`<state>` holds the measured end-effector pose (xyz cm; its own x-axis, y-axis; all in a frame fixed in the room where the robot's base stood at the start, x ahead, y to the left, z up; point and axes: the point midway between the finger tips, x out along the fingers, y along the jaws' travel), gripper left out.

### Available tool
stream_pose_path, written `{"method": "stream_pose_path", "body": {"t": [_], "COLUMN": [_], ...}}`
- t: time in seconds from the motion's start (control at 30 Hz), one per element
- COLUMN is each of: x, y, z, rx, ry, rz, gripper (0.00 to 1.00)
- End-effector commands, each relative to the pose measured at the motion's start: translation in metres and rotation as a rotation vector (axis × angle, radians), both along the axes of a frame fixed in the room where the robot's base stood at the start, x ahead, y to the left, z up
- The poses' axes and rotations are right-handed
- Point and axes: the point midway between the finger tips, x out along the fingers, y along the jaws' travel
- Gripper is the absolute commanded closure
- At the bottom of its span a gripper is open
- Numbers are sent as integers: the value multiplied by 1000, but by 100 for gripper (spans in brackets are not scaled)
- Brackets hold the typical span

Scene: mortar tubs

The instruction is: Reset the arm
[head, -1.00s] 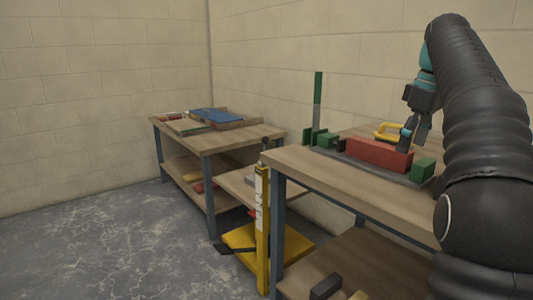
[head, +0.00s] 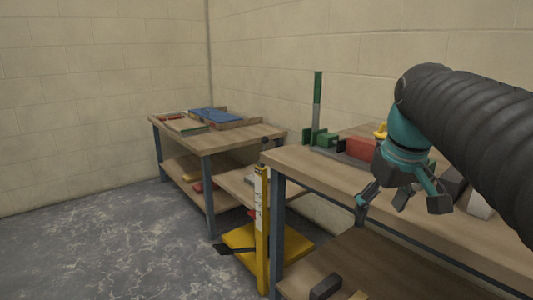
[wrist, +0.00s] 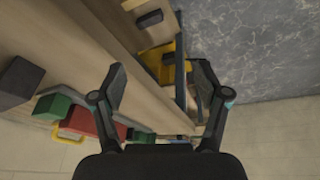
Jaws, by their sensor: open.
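My gripper (head: 400,203) is open and empty, in front of the near workbench's edge in the head view. In the wrist view its two fingers (wrist: 160,100) are spread wide with nothing between them. My arm comes in from the right and hides part of the bench top. A red block (head: 360,148) sits in a grey fixture on the near workbench (head: 300,163), partly hidden behind my gripper. It also shows in the wrist view (wrist: 104,124) at the lower left.
A green post (head: 318,100) stands upright at the bench's back. A yellow stand (head: 263,230) is by the bench's left leg. A second table (head: 225,137) holds a blue item (head: 214,115). Open floor (head: 110,235) lies at left.

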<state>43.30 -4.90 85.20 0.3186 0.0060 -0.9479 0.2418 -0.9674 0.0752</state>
Motion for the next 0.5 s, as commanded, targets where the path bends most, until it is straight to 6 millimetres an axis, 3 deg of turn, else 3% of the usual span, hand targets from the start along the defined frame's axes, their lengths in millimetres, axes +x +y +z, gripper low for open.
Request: {"method": "stream_pose_path", "body": {"t": [0.03,0.3,0.5], "x": [-17,-88,-125], "y": [8,35,45], "z": [-13,-95,-148], "rx": [5,47,82], "ry": [-17,-103,-149], "rz": [-21,-149,-214], "gripper": [25,25,25]}}
